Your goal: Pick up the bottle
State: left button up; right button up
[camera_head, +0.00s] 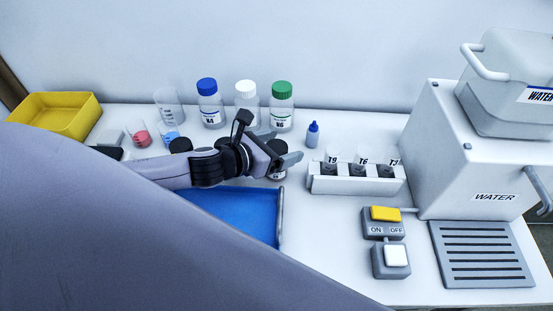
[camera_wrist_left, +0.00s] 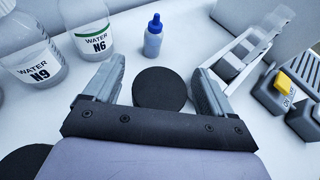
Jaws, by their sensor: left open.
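My left gripper (camera_head: 284,147) reaches in from the left over the table, its two fingers apart. In the left wrist view the open fingers (camera_wrist_left: 161,78) stand on either side of a round black cap (camera_wrist_left: 160,89). That cap tops a small dark-capped bottle (camera_head: 278,175), partly hidden by the gripper in the head view. The fingers do not appear to touch it. Behind stand clear bottles with a blue cap (camera_head: 210,105), a white cap (camera_head: 246,92) and a green cap (camera_head: 281,105). A small blue dropper bottle (camera_head: 312,136) stands to the right. My right gripper is not seen.
A blue tray (camera_head: 240,218) lies in front. Beakers (camera_head: 168,105), a yellow bin (camera_head: 62,112), a switch box (camera_head: 380,229) and a white water machine (camera_head: 440,150) surround the area.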

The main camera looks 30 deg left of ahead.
pick_arm(q)
jog(key=shift+w+d+f, duration=0.15)
jog(key=shift+w+f, duration=0.05)
jog(key=shift+w, duration=0.2)
jog(key=c, duration=1.2)
jog(key=shift+o, duration=0.2)
jog(key=shift+r, duration=0.1)
notch_tip(320, 180, up, 20)
jog(key=p, duration=0.4)
